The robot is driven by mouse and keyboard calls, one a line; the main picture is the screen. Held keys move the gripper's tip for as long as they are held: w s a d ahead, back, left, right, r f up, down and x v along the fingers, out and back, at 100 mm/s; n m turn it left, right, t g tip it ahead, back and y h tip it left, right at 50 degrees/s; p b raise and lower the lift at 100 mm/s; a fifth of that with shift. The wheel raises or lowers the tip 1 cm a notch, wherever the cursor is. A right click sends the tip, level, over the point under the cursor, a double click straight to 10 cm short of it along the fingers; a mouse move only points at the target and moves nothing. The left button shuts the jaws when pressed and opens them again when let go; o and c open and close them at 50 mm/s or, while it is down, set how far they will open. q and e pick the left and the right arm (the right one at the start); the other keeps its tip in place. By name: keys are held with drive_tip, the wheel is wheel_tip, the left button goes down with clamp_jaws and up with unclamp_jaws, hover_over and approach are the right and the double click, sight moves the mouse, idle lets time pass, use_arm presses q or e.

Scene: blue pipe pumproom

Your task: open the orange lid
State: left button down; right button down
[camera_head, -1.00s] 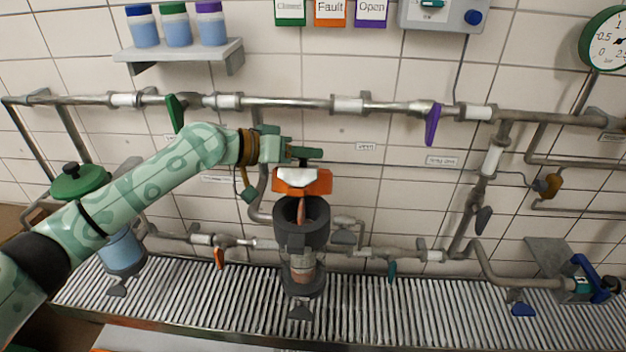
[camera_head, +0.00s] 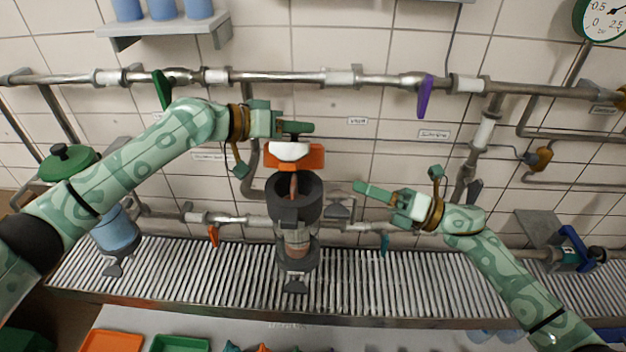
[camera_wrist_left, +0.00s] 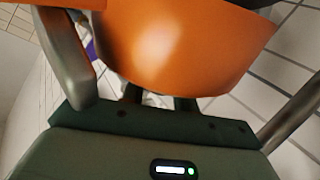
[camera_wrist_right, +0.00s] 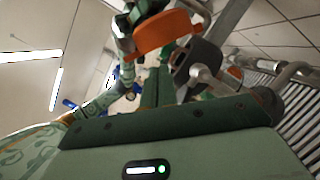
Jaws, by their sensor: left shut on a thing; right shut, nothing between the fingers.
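The orange lid (camera_head: 315,157), with a white middle, stands tilted up above the dark grey vessel (camera_head: 296,213). The vessel's mouth shows, with a brownish strip between lid and vessel. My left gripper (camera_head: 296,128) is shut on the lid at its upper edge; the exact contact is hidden. The lid fills the upper part of the left wrist view (camera_wrist_left: 185,45). My right gripper (camera_head: 360,187) is shut and empty, right of the vessel, its tips pointing left toward it. The right wrist view shows the lid (camera_wrist_right: 165,32) and vessel (camera_wrist_right: 197,60) beyond the shut fingers (camera_wrist_right: 157,75).
A steel pipe (camera_head: 300,78) runs along the tiled wall, with a green handle (camera_head: 162,90) and a purple handle (camera_head: 425,96). A ribbed grating (camera_head: 380,280) lies below. A green-lidded jar (camera_head: 68,160) stands left. Orange (camera_head: 112,341) and green trays lie at the front.

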use_arm(q)
drive_tip(key=shift+r, duration=0.1)
use_arm(e)
drive_tip(key=a+n, duration=0.1)
drive_tip(key=a, duration=0.2)
drive_tip(key=a+r+n+g, duration=0.1)
drive_tip(key=a, duration=0.3)
drive_tip(key=s+a+r+n+g, duration=0.1)
drive_tip(key=a, duration=0.2)
drive_tip(key=shift+a+r+n, duration=0.15)
drive_tip(key=shift+r+n, duration=0.05)
drive_tip(key=shift+n, duration=0.1)
